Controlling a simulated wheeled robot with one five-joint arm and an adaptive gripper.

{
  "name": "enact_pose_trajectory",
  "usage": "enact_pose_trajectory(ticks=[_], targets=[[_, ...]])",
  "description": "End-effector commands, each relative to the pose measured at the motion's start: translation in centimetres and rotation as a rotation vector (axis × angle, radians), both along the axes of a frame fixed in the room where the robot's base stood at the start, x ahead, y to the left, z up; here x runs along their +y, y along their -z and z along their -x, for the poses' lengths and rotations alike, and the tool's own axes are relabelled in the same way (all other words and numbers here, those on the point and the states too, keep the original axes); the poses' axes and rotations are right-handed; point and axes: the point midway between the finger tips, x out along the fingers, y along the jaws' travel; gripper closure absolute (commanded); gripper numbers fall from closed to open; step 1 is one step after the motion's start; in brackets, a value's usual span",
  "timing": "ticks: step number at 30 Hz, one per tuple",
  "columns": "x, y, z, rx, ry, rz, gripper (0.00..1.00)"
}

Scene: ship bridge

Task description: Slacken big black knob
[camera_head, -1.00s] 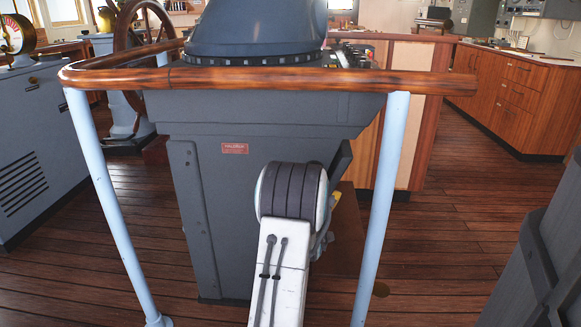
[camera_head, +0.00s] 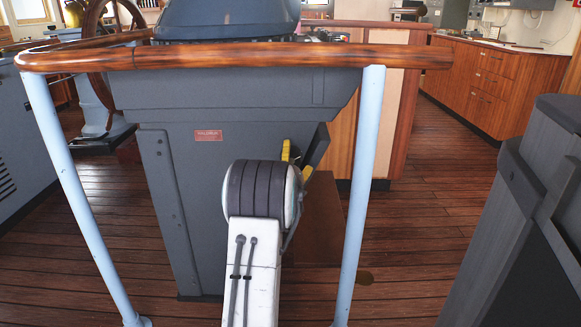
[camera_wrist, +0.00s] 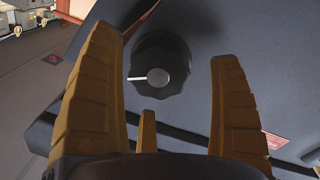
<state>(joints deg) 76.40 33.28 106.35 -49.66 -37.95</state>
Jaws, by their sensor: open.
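The big black knob (camera_wrist: 160,66) shows in the wrist view on a dark grey panel. It is round with a scalloped rim, and a pale pointer line on its cap points left. My gripper (camera_wrist: 170,70) is open, with one yellow finger on each side of the knob in the picture. The fingers look apart from the knob; how far it lies beyond them is hard to tell. In the head view my gripper's yellow part (camera_head: 287,150) shows beside the grey console (camera_head: 190,200), mostly hidden by my arm. The knob is hidden there.
A wooden handrail (camera_head: 230,56) on pale blue posts (camera_head: 361,190) runs around the console, and my arm reaches under it. A dark grey cabinet (camera_head: 530,200) stands close at right. Wooden floor (camera_head: 430,230) is free between.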

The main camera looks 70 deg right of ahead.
Motion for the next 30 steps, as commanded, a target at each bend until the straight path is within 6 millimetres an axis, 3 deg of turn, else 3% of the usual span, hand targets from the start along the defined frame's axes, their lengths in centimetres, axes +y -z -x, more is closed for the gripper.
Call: enact_pose_trajectory(ticks=[9, 22, 30], targets=[[-2.0, 0.0, -0.5, 0.000, 0.000, 0.000, 0.16], [-2.3, 0.0, -0.5, 0.001, 0.001, -0.001, 0.16], [-2.3, 0.0, -0.5, 0.000, 0.001, -0.001, 0.38]])
